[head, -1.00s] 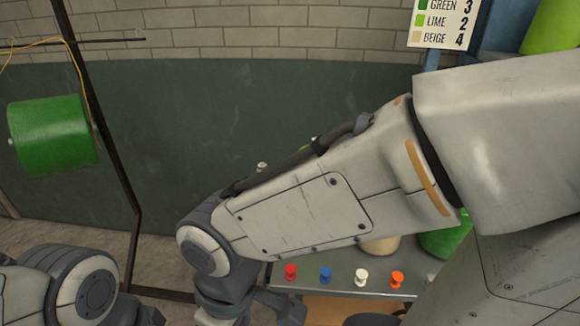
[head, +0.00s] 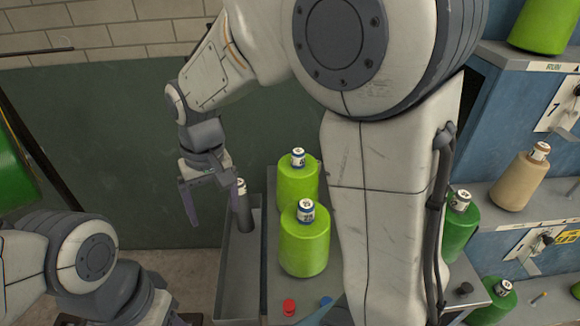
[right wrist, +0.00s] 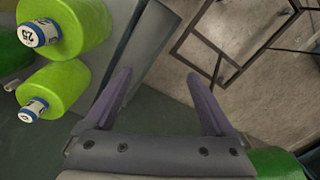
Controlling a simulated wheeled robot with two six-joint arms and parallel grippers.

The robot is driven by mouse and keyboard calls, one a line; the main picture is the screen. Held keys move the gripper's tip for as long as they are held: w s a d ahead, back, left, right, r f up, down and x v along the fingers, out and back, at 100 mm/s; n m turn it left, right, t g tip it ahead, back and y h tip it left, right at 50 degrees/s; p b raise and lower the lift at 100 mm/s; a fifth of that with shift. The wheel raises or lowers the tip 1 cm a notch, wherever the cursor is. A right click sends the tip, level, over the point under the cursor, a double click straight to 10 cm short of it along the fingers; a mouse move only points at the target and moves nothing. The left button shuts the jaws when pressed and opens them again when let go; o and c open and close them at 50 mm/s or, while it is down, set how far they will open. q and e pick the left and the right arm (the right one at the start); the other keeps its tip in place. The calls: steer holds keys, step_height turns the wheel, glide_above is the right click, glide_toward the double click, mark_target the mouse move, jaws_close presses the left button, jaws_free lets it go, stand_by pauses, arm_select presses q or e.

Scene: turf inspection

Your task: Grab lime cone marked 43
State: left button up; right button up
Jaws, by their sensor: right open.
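Two lime cones with white-and-blue labelled tips stand on the grey table: a back one (head: 297,186) and a front one (head: 304,252). The numbers on their labels are too small to read in the head view. In the right wrist view two lime cones show at left, an upper one (right wrist: 82,22) whose label seems to read 25, and a lower one (right wrist: 62,84) whose number is unclear. My right gripper (head: 213,212) is open and empty, left of the cones and apart from them; its fingers also show in the right wrist view (right wrist: 158,78). My left gripper is out of view.
A grey tray (head: 238,276) with a dark tube (head: 242,214) lies left of the cones. Red (head: 289,307) and blue pegs stand in front. Shelves at right hold a beige cone (head: 521,182) and green cones (head: 458,228). My right arm covers the table's middle.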

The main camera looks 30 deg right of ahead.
steer(key=w+d+r+m+p, duration=0.2)
steer(key=w+d+r+m, duration=0.1)
steer(key=w+d, duration=0.4)
steer(key=m+p, duration=0.5)
steer(key=m, duration=0.3)
glide_toward(298, 151)
steer(key=shift+w+a+f+h, duration=0.3)
steer(key=shift+w+a, duration=0.05)
steer(key=shift+a, duration=0.25)
steer(key=f+p, duration=0.1)
steer(key=f, duration=0.1)
steer(key=d+f, duration=0.1)
steer(key=f, duration=0.2)
steer(key=shift+d+f+p, duration=0.1)
steer(key=shift+d+p, duration=0.05)
steer(key=shift+p, duration=0.25)
steer(key=f+p, duration=0.2)
steer(key=f, duration=0.1)
steer(key=f+p, duration=0.1)
steer(key=shift+s+a+f, duration=0.25)
steer(key=shift+s+f, duration=0.05)
steer(key=shift+f, duration=0.55)
jaws_close()
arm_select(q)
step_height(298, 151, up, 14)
arm_select(e)
steer(key=shift+w+d+r, duration=0.1)
steer(key=shift+w+r, duration=0.1)
